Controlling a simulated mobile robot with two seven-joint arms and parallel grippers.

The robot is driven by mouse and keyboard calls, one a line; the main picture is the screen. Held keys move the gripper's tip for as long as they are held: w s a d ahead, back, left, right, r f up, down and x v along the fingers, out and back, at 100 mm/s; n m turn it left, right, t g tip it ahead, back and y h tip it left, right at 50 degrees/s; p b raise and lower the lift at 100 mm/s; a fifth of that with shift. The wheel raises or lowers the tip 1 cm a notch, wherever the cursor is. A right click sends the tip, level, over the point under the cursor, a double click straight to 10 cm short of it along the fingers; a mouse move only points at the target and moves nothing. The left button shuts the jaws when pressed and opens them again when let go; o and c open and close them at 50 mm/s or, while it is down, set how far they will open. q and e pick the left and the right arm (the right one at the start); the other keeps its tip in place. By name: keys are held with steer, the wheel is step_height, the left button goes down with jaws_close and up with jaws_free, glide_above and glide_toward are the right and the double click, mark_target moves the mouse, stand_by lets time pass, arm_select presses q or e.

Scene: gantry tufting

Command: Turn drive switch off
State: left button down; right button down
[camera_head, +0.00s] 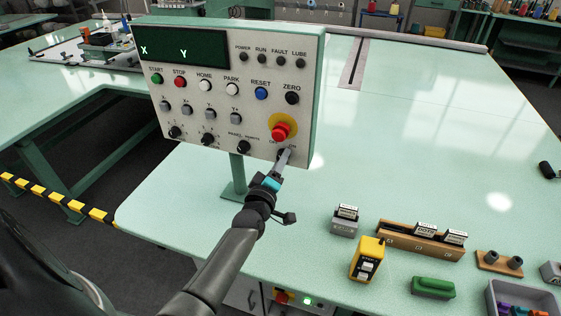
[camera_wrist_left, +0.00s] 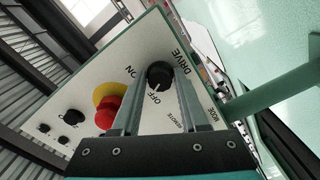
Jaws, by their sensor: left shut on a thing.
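The drive switch (camera_wrist_left: 159,74) is a black round knob on the pale control panel (camera_head: 215,110), with DRIVE, ON and OFF printed around it. A small white mark on the knob shows on the side of the OFF label. My left gripper (camera_head: 284,156) reaches up to the panel's lower right corner, just below the red emergency button (camera_head: 281,130). In the left wrist view its two fingers (camera_wrist_left: 160,78) lie on either side of the knob, shut on it. In the head view the gripper hides most of the knob. My right gripper is not in view.
The red button with its yellow collar (camera_wrist_left: 105,95) sits close beside the left finger. The panel stands on a green post (camera_head: 238,175). A yellow device (camera_head: 367,258), a wooden rack (camera_head: 420,240) and a green block (camera_head: 433,287) lie on the table at lower right.

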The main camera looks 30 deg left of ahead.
arm_select(q)
steer(key=shift+n, duration=0.9)
steer(key=shift+c, duration=2.2)
jaws_free()
steer(key=shift+s, duration=0.15)
steer(key=v, duration=1.5)
